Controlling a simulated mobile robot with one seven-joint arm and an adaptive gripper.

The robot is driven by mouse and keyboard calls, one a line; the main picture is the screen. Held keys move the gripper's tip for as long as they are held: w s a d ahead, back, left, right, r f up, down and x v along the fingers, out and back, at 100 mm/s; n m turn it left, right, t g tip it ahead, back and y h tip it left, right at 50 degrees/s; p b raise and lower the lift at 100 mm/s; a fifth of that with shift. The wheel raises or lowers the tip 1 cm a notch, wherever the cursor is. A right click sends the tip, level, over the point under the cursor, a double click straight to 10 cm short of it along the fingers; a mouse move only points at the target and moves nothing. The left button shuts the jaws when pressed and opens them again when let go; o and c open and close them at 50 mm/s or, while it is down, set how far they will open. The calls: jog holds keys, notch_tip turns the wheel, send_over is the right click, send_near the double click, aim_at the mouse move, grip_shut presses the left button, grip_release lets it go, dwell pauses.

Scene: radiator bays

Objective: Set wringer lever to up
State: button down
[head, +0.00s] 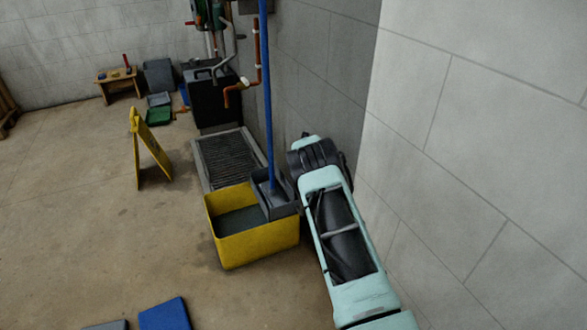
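A yellow mop bucket (258,243) stands on the floor left of my arm. A dark grey wringer (275,200) sits on its back right side. A blue mop handle (267,100) rises upright from the wringer. I cannot make out the wringer lever; my arm may hide part of that side. My pale green arm reaches up from the lower right beside the bucket. Its dark end (318,155) is just right of and beyond the wringer, close to the wall. I cannot make out fingers there, nor whether anything is held.
A grey block wall (480,150) is close on the right. A floor grate (228,158) lies behind the bucket, below a black tank (211,101) and pipes. A yellow floor sign (147,150) stands to the left. A blue mat (165,314) lies in front. The floor at left is mostly clear.

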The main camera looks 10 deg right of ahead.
jog(key=shift+d, duration=0.25)
dwell(0.3)
jog(key=c, duration=1.7)
grip_release()
jog(key=shift+o, duration=0.2)
jog(key=shift+v, duration=0.8)
jog(key=v, duration=1)
jog(key=shift+r, duration=0.2)
